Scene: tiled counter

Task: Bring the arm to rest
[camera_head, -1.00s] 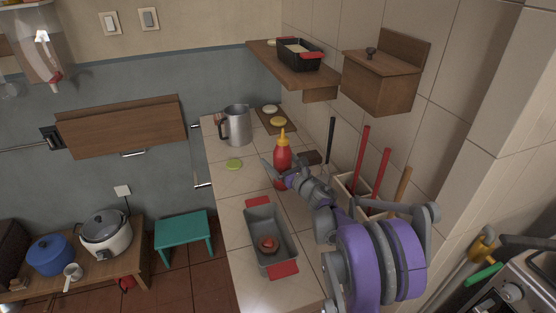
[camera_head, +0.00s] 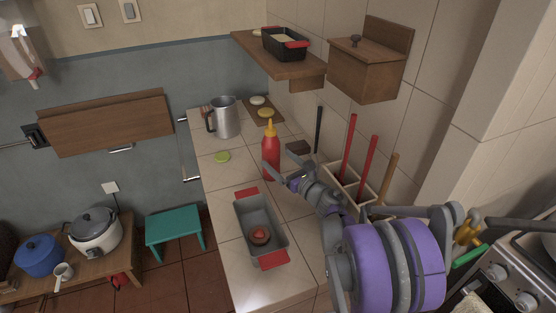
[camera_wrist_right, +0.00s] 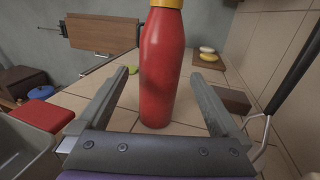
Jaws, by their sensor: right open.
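My right gripper (camera_head: 282,160) is open and empty above the counter, close to the red sauce bottle (camera_head: 271,152). The bottle stands upright on the tiled counter (camera_head: 222,178) and has a yellow cap. In the right wrist view the bottle (camera_wrist_right: 162,65) shows in the gap between the two spread fingers (camera_wrist_right: 160,88), with neither finger visibly touching it. My right arm reaches in from the lower right. My left gripper is not in view.
A grey pan (camera_head: 246,211) with red handles holds a small reddish item near the gripper. A holder with red-handled and wooden-handled tools (camera_head: 347,190) stands by the wall. A metal jug (camera_head: 226,118) stands farther back. A shelf (camera_head: 277,62) hangs above.

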